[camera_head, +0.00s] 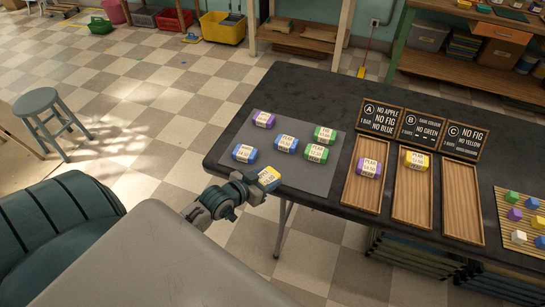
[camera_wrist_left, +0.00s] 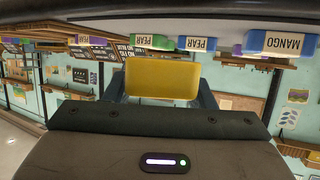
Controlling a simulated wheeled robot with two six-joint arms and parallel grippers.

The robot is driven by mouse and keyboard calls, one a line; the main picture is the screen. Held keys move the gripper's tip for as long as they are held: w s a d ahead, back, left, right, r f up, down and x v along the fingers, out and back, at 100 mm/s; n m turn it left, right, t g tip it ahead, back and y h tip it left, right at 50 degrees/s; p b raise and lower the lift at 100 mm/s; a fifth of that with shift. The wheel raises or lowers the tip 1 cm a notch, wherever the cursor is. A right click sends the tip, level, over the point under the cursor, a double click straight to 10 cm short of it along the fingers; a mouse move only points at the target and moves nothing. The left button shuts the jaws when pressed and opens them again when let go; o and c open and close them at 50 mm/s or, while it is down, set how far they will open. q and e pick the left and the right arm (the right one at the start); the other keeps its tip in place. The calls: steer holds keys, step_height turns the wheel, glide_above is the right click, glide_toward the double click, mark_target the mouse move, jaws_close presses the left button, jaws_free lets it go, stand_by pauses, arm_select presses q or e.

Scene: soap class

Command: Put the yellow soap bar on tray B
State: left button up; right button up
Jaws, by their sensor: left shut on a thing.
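A yellow soap bar (camera_head: 270,178) with a white label is in my left gripper (camera_head: 256,183). The gripper is shut on it at the near edge of the table, by the grey mat's front edge. The bar's yellow face fills the space between the fingers in the left wrist view (camera_wrist_left: 162,79). Tray B (camera_head: 413,200) is the middle wooden tray, to the right of my gripper, below the sign marked B (camera_head: 422,130). Another yellow soap bar (camera_head: 416,160) lies near its far end. My right gripper is not in view.
Purple (camera_head: 264,119), blue (camera_head: 285,143) and green (camera_head: 324,134) bars lie on the grey mat (camera_head: 290,178). Tray A (camera_head: 358,192) holds a purple bar (camera_head: 369,168). Tray C (camera_head: 464,200) is empty. A slatted mat with coloured cubes (camera_head: 516,214) is at the right. Tray B's near part is bare.

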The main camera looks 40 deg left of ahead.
arm_select(q)
steer(key=s+d, duration=0.2)
steer(key=s, duration=0.3)
steer(key=w+d+r+n+y, duration=0.1)
steer(key=w+d+r, duration=0.4)
steer(key=r, duration=0.4)
steer(key=w+d+r+y, duration=0.1)
steer(key=w+d+r, duration=0.4)
steer(key=r, duration=0.4)
steer(key=shift+w+d+r+n, duration=0.2)
steer(key=shift+w+n, duration=0.2)
steer(key=shift+w, duration=0.4)
